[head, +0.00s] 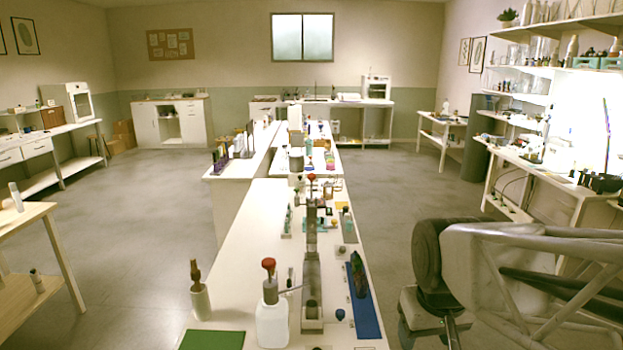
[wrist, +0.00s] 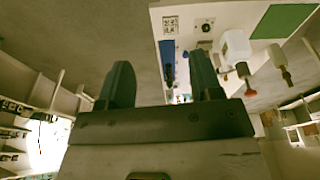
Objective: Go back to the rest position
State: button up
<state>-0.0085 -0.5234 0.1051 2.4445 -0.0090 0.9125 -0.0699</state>
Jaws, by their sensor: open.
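My gripper (wrist: 160,78) shows in the wrist view with its two dark fingers spread apart and nothing between them. It is clear of the bench, whose top appears beyond the fingers at the upper right. In the head view I cannot make out the fingers; a large grey part of my own arm fills the lower right, beside the bench. A white bottle with a red top (head: 272,322) stands at the bench's near end and also shows in the wrist view (wrist: 237,46). A pale holder with a brown top (head: 200,300) stands to its left.
The long white bench (head: 240,275) runs away through the middle. It holds a green mat (head: 212,340), a blue mat (head: 371,318) with a dark item on it, a grey metal stand (head: 312,272) and several small bottles. Shelves line the right wall. Floor right of the bench is partly clear.

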jog(key=s+m, duration=0.1)
jog(key=s, duration=0.5)
jog(key=shift+d, duration=0.3)
